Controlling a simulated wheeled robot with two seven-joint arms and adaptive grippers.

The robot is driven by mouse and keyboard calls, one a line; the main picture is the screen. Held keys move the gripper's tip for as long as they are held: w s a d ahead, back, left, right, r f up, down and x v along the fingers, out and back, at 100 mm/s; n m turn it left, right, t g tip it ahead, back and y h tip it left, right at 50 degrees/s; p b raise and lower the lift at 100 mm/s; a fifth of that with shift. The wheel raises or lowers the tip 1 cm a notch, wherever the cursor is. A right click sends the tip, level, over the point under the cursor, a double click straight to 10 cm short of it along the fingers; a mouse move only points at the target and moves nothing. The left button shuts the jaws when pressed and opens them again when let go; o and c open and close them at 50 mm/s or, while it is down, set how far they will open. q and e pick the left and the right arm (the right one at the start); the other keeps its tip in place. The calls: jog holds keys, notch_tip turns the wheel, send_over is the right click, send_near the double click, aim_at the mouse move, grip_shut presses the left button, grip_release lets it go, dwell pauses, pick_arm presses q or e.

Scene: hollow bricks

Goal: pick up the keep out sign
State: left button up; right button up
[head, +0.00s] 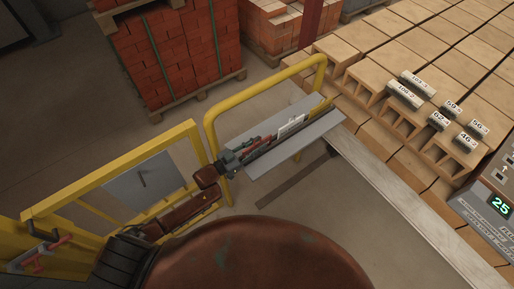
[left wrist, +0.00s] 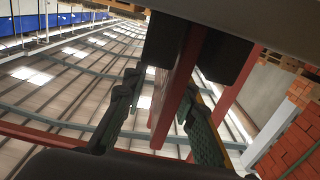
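No lettering reading "keep out" is legible. A plain grey plate (head: 145,182) hangs on the yellow gate at the left of the head view; I cannot tell whether it is the sign. My left gripper (head: 232,160) is at the near end of this shelf, apart from the plate. In the left wrist view its two fingers (left wrist: 163,112) are spread, with a red beam seen between them. I cannot tell the beam's distance. My right gripper is out of view.
A yellow rail (head: 264,92) arches beside the shelf. Red brick stacks on pallets (head: 180,55) stand behind. Hollow tan blocks (head: 365,85) with number tags fill the right. A panel (head: 500,205) shows 25. Bare floor lies between.

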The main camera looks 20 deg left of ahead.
pick_arm(q)
grip_shut()
jog(key=shift+r, duration=0.1)
dwell(0.4)
